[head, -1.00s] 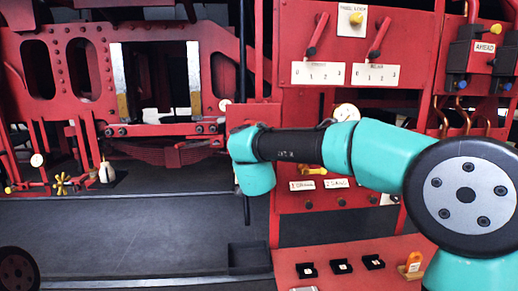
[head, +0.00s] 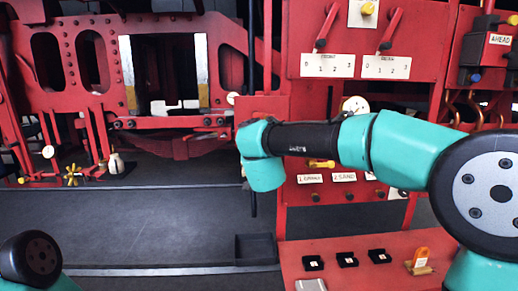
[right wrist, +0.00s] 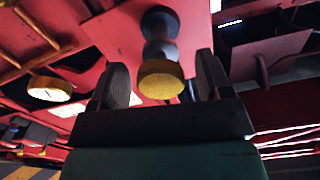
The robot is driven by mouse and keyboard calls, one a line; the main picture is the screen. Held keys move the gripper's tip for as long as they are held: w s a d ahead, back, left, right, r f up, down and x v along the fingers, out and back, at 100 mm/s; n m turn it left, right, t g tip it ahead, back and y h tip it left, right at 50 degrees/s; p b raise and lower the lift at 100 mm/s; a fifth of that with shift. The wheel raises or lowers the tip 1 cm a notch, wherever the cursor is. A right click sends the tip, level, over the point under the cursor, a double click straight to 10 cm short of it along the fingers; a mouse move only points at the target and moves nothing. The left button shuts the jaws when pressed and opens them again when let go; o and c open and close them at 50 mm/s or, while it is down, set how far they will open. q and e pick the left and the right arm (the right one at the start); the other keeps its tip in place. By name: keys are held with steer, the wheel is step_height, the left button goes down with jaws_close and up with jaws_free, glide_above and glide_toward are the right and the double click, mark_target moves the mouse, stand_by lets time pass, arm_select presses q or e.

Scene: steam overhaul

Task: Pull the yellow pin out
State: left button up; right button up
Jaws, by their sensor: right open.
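A yellow-headed pin (head: 368,8) sits on a white label plate at the top of the red panel in the head view. In the right wrist view a yellow round head (right wrist: 160,79) on a dark stem stands out from a red surface; I cannot tell for certain that it is the same pin. My right gripper (right wrist: 162,80) is open, its fingers on either side of that head in the picture; contact cannot be seen. In the head view my right gripper is hidden behind my arm. My left gripper is out of view.
Two red levers (head: 327,28) (head: 390,30) hang over numbered plates beside the pin. A red bench (head: 340,262) with small black blocks (head: 347,260) and an orange-topped piece (head: 420,257) stands below. A white round gauge (right wrist: 49,88) shows at left in the right wrist view.

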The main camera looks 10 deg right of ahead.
steer(key=s+a, duration=0.2)
steer(key=s, duration=1.5)
steer(key=shift+s, duration=0.15)
